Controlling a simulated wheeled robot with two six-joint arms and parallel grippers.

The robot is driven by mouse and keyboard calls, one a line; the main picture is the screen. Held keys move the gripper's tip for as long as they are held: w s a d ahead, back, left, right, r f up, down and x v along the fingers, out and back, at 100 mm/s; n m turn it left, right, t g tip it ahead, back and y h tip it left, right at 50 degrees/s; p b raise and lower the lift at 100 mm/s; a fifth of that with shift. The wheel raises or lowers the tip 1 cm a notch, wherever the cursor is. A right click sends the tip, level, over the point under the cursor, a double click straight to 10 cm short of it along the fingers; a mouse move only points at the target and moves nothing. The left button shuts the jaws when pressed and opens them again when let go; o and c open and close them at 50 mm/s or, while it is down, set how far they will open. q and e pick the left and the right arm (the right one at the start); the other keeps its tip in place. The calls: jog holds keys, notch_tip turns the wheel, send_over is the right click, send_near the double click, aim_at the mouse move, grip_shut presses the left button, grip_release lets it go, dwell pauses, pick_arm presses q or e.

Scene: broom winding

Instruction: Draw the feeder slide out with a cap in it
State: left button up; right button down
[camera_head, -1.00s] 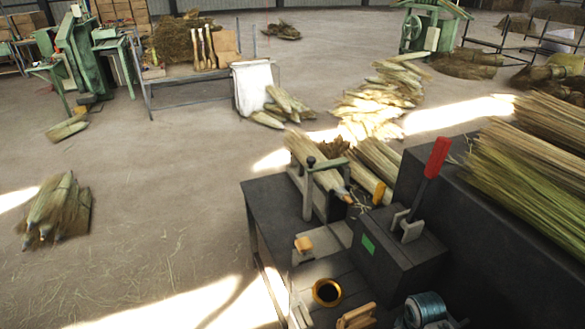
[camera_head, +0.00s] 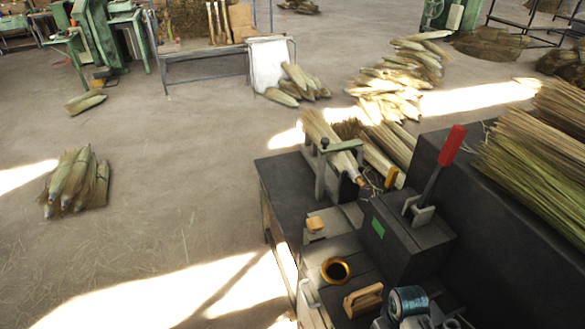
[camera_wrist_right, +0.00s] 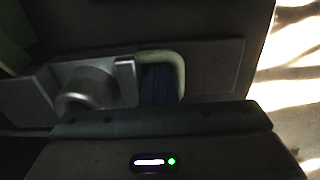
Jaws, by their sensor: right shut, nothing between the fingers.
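I cannot make out the feeder slide or a cap for certain in either view. In the right wrist view, a grey metal piece with a round boss (camera_wrist_right: 88,88) sits beside a pale green curved loop (camera_wrist_right: 180,68). My right gripper (camera_wrist_right: 160,84) shows there as dark narrow fingers, shut and empty, in front of or within the loop; the picture is too dark to tell if they touch it. In the head view, a gold-rimmed ring (camera_head: 326,266) lies on the dark bench (camera_head: 283,180), near a small wooden block (camera_head: 315,224). My left gripper is not in view.
A dark box with a red-handled lever (camera_head: 452,147) stands on the bench. A blue wire spool (camera_head: 408,301) and a wooden handle piece (camera_head: 363,300) lie at the front. Broom straw (camera_head: 540,155) is heaped at the right.

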jog(key=shift+s+a+p, duration=0.2)
jog(key=shift+a+p, duration=0.1)
jog(key=shift+a, duration=0.4)
jog(key=shift+s+a+p, duration=0.2)
jog(key=shift+a+p, duration=0.05)
jog(key=shift+a, duration=0.4)
jog(key=shift+s+a+p, duration=0.2)
jog(key=shift+a+p, duration=0.1)
jog(key=shift+a, duration=0.4)
jog(key=shift+d+r+p, duration=0.15)
jog(key=shift+r+p, duration=0.9)
jog(key=shift+r, duration=0.5)
jog(key=shift+w+d+r, duration=0.1)
jog(key=shift+r, duration=1.15)
jog(key=shift+d+r, duration=0.1)
jog(key=shift+r, duration=1.1)
